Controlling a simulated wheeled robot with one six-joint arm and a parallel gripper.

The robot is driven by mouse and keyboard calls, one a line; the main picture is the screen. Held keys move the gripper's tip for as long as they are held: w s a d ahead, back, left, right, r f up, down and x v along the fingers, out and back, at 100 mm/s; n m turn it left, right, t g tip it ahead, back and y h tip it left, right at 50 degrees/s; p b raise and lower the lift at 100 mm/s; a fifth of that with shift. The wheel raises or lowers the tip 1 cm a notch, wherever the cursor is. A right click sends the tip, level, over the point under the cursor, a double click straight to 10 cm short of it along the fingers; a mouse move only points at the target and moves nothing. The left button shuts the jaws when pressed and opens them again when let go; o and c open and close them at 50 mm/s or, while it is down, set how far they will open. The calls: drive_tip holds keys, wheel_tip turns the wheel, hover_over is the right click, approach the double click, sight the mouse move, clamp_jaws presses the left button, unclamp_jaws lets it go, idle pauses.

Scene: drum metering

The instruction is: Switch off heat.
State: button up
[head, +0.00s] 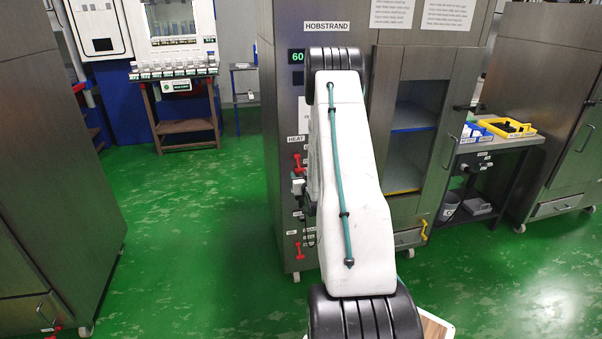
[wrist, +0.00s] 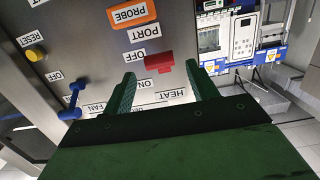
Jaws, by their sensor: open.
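The red heat switch (wrist: 159,62) is on the grey front panel of the cabinet, by the upside-down labels HEAT (wrist: 171,95), ON and OFF. I cannot tell which label it points to. My gripper (wrist: 160,76) is open, with one green finger on each side of the switch in the wrist view. Whether the fingers touch it is not clear. In the head view a red handle (head: 297,160) shows below the HEAT label (head: 295,139), left of my white arm. My arm hides the fingers there.
A blue lever (wrist: 73,98) by the FAN label and a yellow RESET button (wrist: 35,52) are left of the switch in the wrist view. The HOBSTRAND cabinet (head: 285,90) shows a display reading 60. A side table (head: 500,148) stands right; green floor is clear on the left.

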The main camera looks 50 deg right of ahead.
drive_tip(key=shift+v, duration=1.7)
drive_tip(key=shift+f, duration=0.1)
drive_tip(key=s+a+f+g+y, duration=0.3)
drive_tip(key=s+f+g, duration=0.15)
drive_tip(key=f, duration=0.35)
drive_tip(key=a+r+g+y, duration=0.1)
drive_tip(key=a+g+y, duration=0.2)
drive_tip(key=a, duration=0.2)
drive_tip(key=s+a+r+n+g+y, duration=0.1)
drive_tip(key=s+a+r+n, duration=0.1)
drive_tip(key=s+a+r, duration=0.5)
drive_tip(key=s+a+r+n+g+y, duration=0.1)
drive_tip(key=s+a+r, duration=0.6)
drive_tip(key=a+r, duration=0.8)
drive_tip(key=s+a+r+n+g+y, duration=0.2)
drive_tip(key=s+a+r+n, duration=0.3)
drive_tip(key=a+r, duration=0.6)
drive_tip(key=s+a, duration=0.2)
drive_tip(key=a, duration=0.6)
drive_tip(key=shift+a+r+y, duration=0.25)
drive_tip(key=shift+r+y, duration=0.05)
drive_tip(key=shift+r, duration=0.1)
